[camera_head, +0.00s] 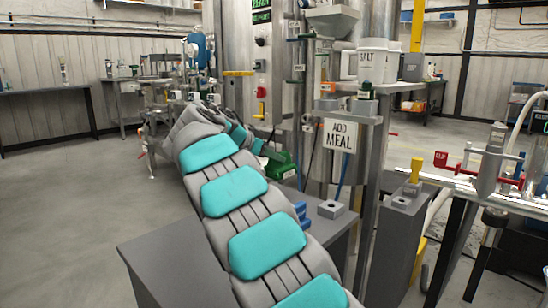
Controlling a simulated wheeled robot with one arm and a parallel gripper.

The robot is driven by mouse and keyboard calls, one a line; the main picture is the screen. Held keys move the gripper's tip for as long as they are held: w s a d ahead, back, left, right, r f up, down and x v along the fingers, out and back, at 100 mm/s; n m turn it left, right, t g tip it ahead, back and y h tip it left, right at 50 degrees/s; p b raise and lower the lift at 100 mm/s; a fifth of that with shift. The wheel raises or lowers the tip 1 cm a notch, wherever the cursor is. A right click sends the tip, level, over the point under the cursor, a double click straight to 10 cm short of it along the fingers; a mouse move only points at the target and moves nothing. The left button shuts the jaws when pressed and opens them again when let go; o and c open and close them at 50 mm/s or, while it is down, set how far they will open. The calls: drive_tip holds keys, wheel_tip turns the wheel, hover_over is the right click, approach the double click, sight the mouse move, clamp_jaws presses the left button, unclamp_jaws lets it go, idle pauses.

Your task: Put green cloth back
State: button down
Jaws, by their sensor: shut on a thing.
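My arm with teal pads reaches up from the bottom and bends right at its far end. My gripper (266,153) is at that end, small and partly hidden by the wrist, so its fingers are hard to make out. It is shut on the green cloth (282,165), a bunched green shape in front of the steel tank. The cloth appears to be held above the grey table (180,250); its contact with anything below cannot be told.
An "ADD MEAL" sign (341,136) hangs close to the right of the cloth. A salt tub (371,65) stands on a shelf. Open floor lies left.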

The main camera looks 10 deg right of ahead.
sight(269, 177)
drive_tip(key=shift+f+b, duration=0.8)
drive_tip(key=shift+f, duration=2.4)
drive_tip(key=shift+f, duration=0.2)
drive_tip(key=c, duration=0.7)
unclamp_jaws()
